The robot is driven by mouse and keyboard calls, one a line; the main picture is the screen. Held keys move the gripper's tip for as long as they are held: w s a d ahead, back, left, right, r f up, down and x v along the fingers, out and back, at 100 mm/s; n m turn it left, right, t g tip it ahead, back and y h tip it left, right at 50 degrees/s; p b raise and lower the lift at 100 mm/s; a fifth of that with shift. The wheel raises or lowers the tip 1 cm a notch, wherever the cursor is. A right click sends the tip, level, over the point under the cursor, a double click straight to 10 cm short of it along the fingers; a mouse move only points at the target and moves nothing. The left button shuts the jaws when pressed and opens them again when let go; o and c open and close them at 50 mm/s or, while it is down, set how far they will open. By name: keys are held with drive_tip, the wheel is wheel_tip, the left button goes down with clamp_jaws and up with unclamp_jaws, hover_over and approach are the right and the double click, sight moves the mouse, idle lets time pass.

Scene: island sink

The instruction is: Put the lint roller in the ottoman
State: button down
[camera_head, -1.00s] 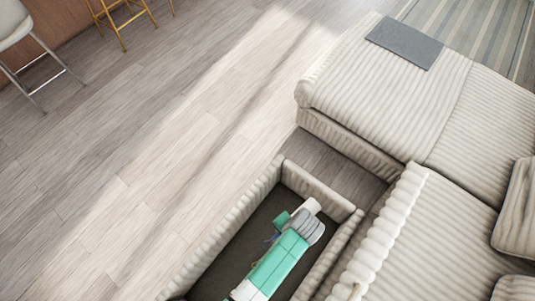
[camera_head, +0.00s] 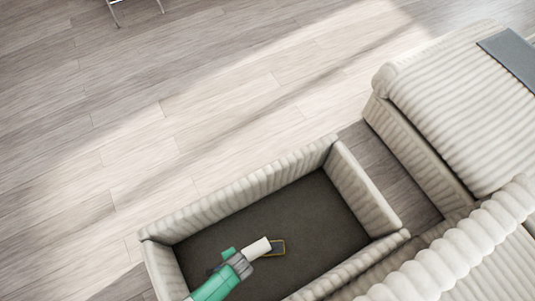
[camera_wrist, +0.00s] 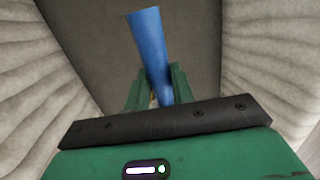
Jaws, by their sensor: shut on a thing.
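The ottoman (camera_head: 243,187) is an open, cream ribbed box with a dark grey inner floor, low in the head view. Its ribbed walls (camera_wrist: 42,75) also flank the wrist view. My gripper (camera_wrist: 158,82) is shut on a blue, stick-like piece, which I take to be the lint roller (camera_wrist: 147,38). The blue piece points away from the fingers, over the grey floor. Whether it touches the floor is unclear.
The wooden floor (camera_head: 180,100) behind the ottoman is clear.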

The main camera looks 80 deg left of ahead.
drive_tip(key=shift+a, duration=0.25)
drive_tip(key=w+d+b+x, duration=0.1)
drive_tip(key=b+x, duration=0.6)
drive_tip(key=x, duration=0.3)
drive_tip(key=shift+w+d+f, duration=0.3)
drive_tip(key=shift+f, duration=0.2)
drive_tip(key=c, duration=1.2)
unclamp_jaws()
drive_tip(key=p+v, duration=0.7)
drive_tip(key=v, duration=0.6)
drive_tip(key=shift+s+p, duration=0.1)
drive_tip(key=shift+p, duration=0.3)
